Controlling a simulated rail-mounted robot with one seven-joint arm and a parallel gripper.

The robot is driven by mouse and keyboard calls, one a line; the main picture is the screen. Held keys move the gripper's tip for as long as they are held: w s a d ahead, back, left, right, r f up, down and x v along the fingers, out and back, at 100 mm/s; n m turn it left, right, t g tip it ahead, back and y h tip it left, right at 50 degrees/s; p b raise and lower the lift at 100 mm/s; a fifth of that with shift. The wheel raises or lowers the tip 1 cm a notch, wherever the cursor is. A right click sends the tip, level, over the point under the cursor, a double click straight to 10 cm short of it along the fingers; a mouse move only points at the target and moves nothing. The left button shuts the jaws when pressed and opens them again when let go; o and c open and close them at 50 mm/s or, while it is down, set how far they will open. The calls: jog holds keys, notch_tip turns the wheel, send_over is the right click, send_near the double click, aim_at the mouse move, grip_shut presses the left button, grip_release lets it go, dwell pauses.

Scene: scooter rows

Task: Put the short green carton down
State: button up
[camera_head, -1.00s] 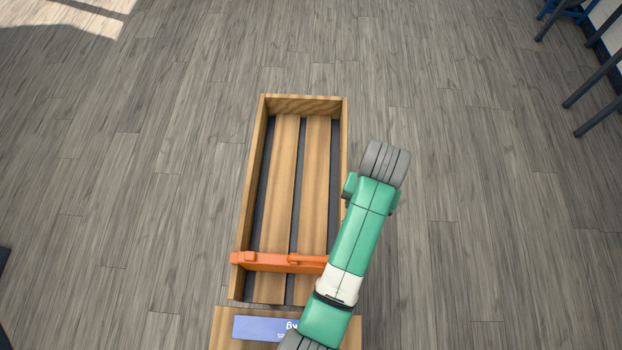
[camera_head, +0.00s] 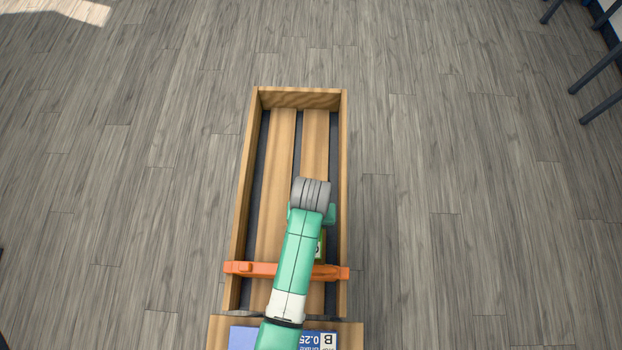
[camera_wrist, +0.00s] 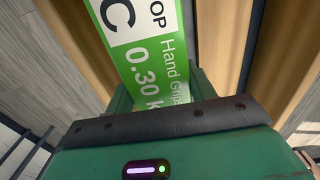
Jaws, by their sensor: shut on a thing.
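The green carton (camera_wrist: 150,50) shows in the wrist view with a white panel, a letter C and "Hand Grips 0.30 k". My gripper (camera_wrist: 160,92) is shut on it. In the head view only a sliver of the carton (camera_head: 321,244) shows beside my arm, over the right part of the long wooden crate (camera_head: 344,160). I cannot tell whether the carton's underside touches the slatted floor.
An orange bar (camera_head: 250,268) crosses the crate near its front end. Beyond my arm the slatted floor is bare. A nearer wooden box (camera_head: 217,335) holds a blue item (camera_head: 241,337) and a label marked B 0.25 (camera_head: 318,340). Dark legs (camera_head: 598,85) stand far right.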

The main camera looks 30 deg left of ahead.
jog(key=shift+f+b, duration=0.75)
jog(key=shift+f, duration=2.4)
jog(key=shift+f, duration=0.1)
jog(key=o, duration=1.2)
notch_tip(320, 180, up, 12)
jog(key=p, duration=0.3)
